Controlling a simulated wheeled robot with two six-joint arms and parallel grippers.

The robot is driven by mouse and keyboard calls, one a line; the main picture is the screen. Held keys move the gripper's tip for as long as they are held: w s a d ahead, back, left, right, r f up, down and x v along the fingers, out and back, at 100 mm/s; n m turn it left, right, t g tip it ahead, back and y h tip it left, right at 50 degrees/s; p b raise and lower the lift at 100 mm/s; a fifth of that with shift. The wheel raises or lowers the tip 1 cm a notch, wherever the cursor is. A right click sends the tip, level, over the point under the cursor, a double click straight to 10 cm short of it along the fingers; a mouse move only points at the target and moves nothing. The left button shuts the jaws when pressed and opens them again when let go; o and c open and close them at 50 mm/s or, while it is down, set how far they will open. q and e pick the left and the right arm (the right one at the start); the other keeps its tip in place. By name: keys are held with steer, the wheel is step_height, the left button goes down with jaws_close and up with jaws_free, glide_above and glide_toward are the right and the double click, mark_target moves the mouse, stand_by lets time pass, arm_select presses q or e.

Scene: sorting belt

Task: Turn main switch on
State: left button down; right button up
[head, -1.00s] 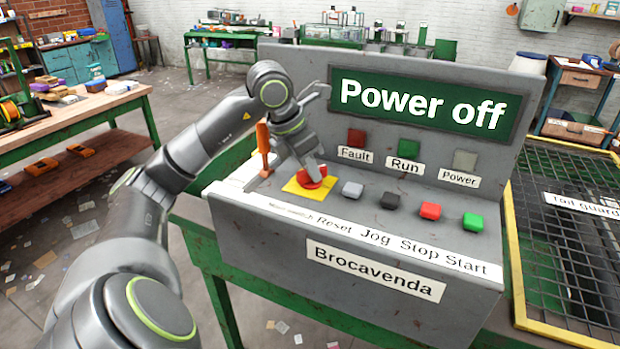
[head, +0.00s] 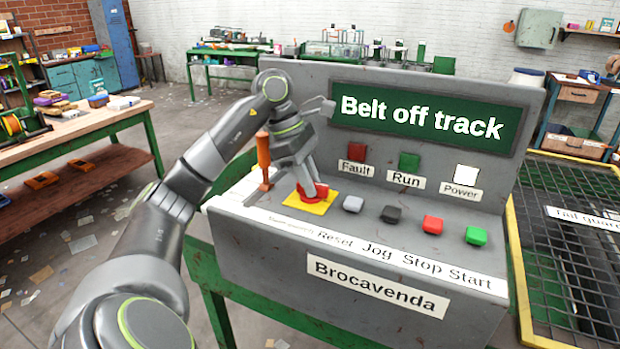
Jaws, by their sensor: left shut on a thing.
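The main switch is a red knob (head: 322,190) on a yellow plate (head: 306,206) at the left of the grey control panel (head: 270,226). My left gripper (head: 308,188) reaches down from above and is shut on the red knob, partly hiding it. The display (head: 422,118) reads "Belt off track". The Power lamp (head: 466,173) is lit white. The Fault lamp (head: 357,152) is dull red and the Run lamp (head: 409,161) is dull green. My right gripper is not in view.
An orange-handled lever (head: 263,155) stands upright just left of the knob, close to my left gripper. Grey, black, red and green buttons (head: 476,236) run to the right. A yellow-framed mesh guard (head: 575,240) stands right of the panel.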

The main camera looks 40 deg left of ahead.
arm_select(q)
steer(key=shift+r+m+g, duration=0.1)
steer(key=shift+m+g, duration=0.2)
steer(key=shift+m, duration=0.3)
steer(key=c, duration=1.4)
jaws_free()
steer(key=shift+o, duration=0.2)
steer(key=p+v, duration=1.3)
steer(key=v, duration=0.4)
steer(key=shift+a, duration=0.2)
steer(key=shift+s, duration=0.1)
